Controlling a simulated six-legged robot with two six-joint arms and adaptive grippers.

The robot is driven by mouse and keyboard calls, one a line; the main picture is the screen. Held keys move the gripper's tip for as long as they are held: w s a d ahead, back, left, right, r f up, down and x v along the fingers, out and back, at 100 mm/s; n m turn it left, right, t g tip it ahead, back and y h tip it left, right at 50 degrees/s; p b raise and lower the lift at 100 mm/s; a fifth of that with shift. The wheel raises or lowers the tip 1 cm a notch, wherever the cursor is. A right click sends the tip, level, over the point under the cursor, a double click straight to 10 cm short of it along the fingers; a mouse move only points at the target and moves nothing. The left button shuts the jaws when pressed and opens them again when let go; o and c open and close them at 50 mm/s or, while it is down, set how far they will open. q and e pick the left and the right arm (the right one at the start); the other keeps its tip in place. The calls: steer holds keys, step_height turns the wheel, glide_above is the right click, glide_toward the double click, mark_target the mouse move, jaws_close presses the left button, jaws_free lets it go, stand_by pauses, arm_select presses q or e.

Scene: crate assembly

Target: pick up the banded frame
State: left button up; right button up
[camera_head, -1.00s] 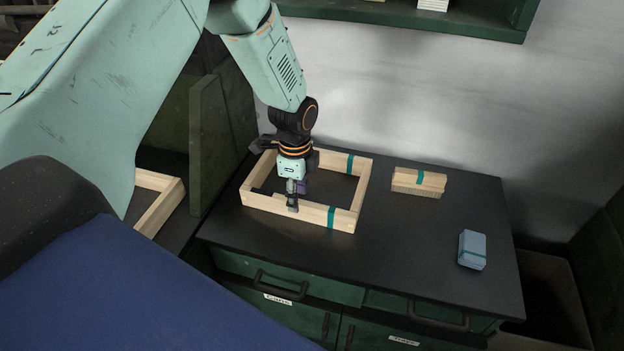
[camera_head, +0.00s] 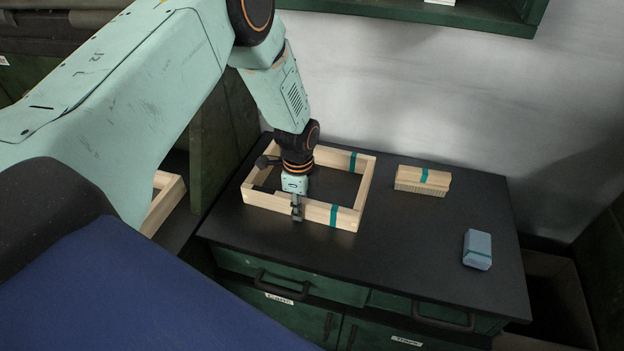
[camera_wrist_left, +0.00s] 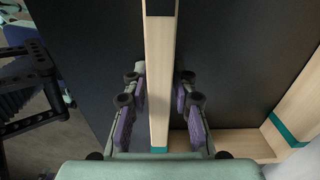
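The banded frame (camera_head: 318,212) is a pale wooden rectangle with teal bands, lying flat on the dark worktop. My left gripper (camera_head: 297,210) points down at its front rail, left of the front band. In the left wrist view the rail (camera_wrist_left: 159,65) runs between the two purple-padded fingers of my left gripper (camera_wrist_left: 160,98). A gap shows between the pads and the rail on each side, so the gripper is open and straddles the rail. The wrist hides part of the frame in the head view. My right gripper is not in view.
A wooden brush (camera_head: 422,181) with a teal band and a blue block (camera_head: 477,249) sit on the worktop (camera_head: 400,240) to the right. Another wooden frame (camera_head: 165,203) lies at the left beyond a green panel (camera_head: 222,140). A green shelf (camera_head: 480,17) hangs above.

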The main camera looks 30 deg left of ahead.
arm_select(q)
steer(key=shift+s+r, duration=0.1)
steer(key=shift+s, duration=0.05)
steer(key=c, duration=0.3)
jaws_close()
